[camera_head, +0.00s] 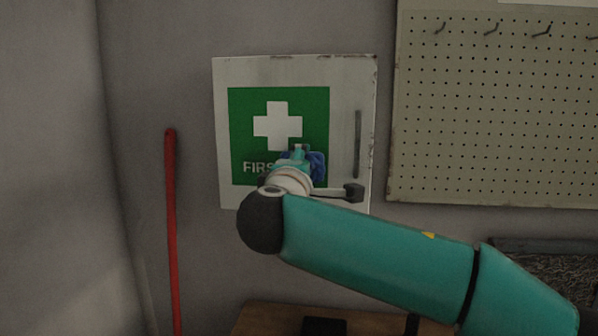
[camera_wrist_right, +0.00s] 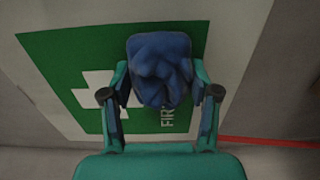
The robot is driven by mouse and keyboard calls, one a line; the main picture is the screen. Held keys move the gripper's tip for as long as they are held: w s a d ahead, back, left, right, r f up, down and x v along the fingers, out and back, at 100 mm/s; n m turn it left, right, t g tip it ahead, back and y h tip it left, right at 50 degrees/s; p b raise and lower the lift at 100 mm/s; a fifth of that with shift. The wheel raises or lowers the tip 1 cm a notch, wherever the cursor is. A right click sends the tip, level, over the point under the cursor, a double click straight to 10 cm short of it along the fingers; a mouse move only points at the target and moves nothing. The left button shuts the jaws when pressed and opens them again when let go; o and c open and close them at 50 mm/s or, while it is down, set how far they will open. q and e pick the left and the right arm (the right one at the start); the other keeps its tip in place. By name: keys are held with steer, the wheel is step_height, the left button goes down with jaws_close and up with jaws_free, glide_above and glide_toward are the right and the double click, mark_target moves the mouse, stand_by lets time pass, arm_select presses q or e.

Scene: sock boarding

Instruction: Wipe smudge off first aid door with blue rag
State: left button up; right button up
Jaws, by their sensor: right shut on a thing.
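The first aid door (camera_head: 344,90) is a white, worn panel on the wall with a green field and a white cross. The blue rag (camera_wrist_right: 160,68) is bunched between the fingers of my right gripper (camera_wrist_right: 160,95), which is shut on it. In the head view the rag (camera_head: 317,164) shows at the lower right of the green field, partly behind my right gripper (camera_head: 300,155). The gripper and rag cover part of the lettering. I cannot tell whether the rag touches the door. No smudge can be made out clearly. My left gripper is not in view.
A dark vertical handle (camera_head: 358,144) is on the door's right side. A red pole (camera_head: 171,230) stands left of the door. A pegboard (camera_head: 490,110) with hooks is to the right. A wooden surface (camera_head: 270,321) with a dark object lies below.

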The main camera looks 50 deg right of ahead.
steer(key=shift+w+a, duration=0.45)
steer(key=shift+w, duration=0.4)
steer(key=shift+w+a, duration=0.4)
steer(key=shift+w, duration=0.4)
steer(key=shift+w+a+p, duration=0.35)
steer(key=shift+w+a, duration=0.25)
steer(key=shift+w, duration=0.5)
steer(key=shift+w+a+p, duration=0.35)
steer(key=shift+w+a, duration=0.2)
steer(key=shift+w, duration=0.6)
steer(key=shift+w+a+p, duration=0.35)
steer(key=shift+w+a, duration=0.25)
steer(key=shift+w, duration=0.5)
steer(key=shift+s+a, duration=0.1)
steer(key=b, duration=0.2)
glide_toward(246, 163)
steer(key=shift+w+d, duration=0.25)
steer(key=shift+d, duration=0.2)
steer(key=v, duration=0.3)
